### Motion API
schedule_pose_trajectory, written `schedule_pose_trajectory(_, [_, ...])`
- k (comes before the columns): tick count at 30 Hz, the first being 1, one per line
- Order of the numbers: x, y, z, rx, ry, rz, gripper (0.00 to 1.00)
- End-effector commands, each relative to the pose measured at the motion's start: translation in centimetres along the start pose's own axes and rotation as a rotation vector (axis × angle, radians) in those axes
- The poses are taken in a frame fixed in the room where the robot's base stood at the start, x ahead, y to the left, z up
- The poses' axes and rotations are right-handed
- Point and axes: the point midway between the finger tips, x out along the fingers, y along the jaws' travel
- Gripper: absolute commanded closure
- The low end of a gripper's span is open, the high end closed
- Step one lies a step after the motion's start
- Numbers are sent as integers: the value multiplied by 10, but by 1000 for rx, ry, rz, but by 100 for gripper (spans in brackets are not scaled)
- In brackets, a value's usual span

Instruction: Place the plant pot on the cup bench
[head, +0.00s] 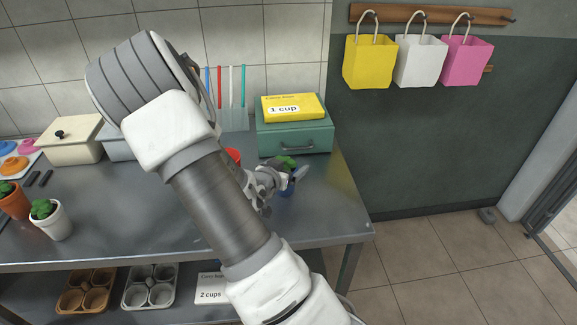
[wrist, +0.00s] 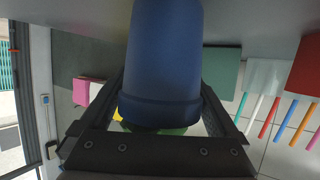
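A blue plant pot (wrist: 163,60) fills the middle of the wrist view, appearing upside down there, with a bit of green plant (wrist: 170,130) beyond its rim. In the head view the pot (head: 289,187) is mostly hidden by my gripper, with its green plant (head: 286,162) showing above. My gripper (head: 280,182) has a finger on each side of the pot; in the wrist view both fingers (wrist: 163,85) lie against its sides. The pot is upright near the right end of the metal bench (head: 130,205). Whether its base touches the top is hidden.
A teal box (head: 292,140) with a yellow carton (head: 292,107) stands behind the gripper. A white pot (head: 55,222) and a terracotta pot (head: 14,204) with plants stand at far left. Cup trays (head: 148,287) sit on the lower shelf. Bags (head: 370,62) hang on the wall.

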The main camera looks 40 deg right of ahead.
Motion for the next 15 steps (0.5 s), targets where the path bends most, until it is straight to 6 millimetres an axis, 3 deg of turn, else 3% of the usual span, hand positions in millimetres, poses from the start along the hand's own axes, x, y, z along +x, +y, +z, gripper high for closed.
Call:
schedule_pose_trajectory(11, [-4,0,-6,0,0,-1,0])
schedule_pose_trajectory(15, [-30,-1,-5,0,-3,-4,0])
